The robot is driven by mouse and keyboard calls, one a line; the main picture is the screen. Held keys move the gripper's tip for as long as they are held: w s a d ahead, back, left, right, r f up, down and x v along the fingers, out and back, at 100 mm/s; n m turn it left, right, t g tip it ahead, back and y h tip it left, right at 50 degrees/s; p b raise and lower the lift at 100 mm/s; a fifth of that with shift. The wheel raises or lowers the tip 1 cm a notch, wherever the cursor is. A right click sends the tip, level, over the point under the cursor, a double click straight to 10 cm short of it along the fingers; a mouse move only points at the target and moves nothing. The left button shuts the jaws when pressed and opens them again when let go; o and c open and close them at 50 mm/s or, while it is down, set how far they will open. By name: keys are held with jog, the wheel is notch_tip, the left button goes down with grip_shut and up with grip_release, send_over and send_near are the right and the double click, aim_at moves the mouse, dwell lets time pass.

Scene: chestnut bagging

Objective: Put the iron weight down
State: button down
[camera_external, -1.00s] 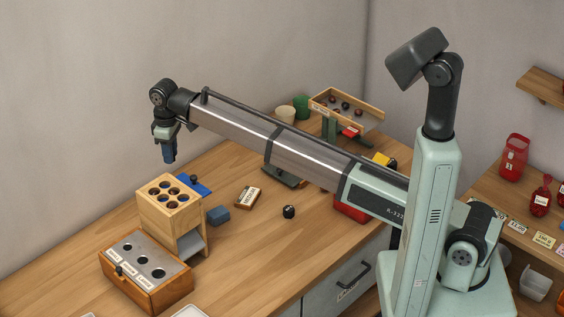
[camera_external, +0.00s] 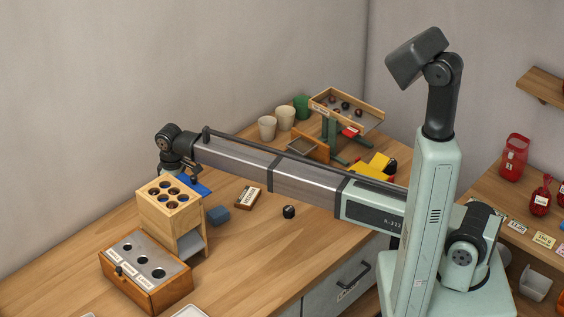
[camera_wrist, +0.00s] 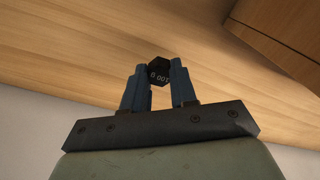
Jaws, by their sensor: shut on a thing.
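The iron weight (camera_wrist: 158,69) is a small dark six-sided block with pale lettering on its face. In the wrist view it sits between the fingertips of my gripper (camera_wrist: 160,80), which is shut on it. Wooden table surface shows beyond it; I cannot tell whether the weight touches the table. In the external view my wrist is low at the left, just behind the wooden block with holes (camera_external: 170,205). That block hides my fingertips and the weight there.
A wooden box with a grey holed top (camera_external: 147,262) stands in front of the block. A blue pad (camera_external: 196,184), a blue block (camera_external: 218,215), a labelled wooden piece (camera_external: 248,198) and a small black object (camera_external: 289,212) lie nearby.

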jog(key=shift+f, duration=2.2)
jog(key=shift+f, duration=0.1)
jog(key=c, duration=0.9)
grip_release()
notch_tip(320, 180, up, 12)
jog(key=shift+r, duration=0.15)
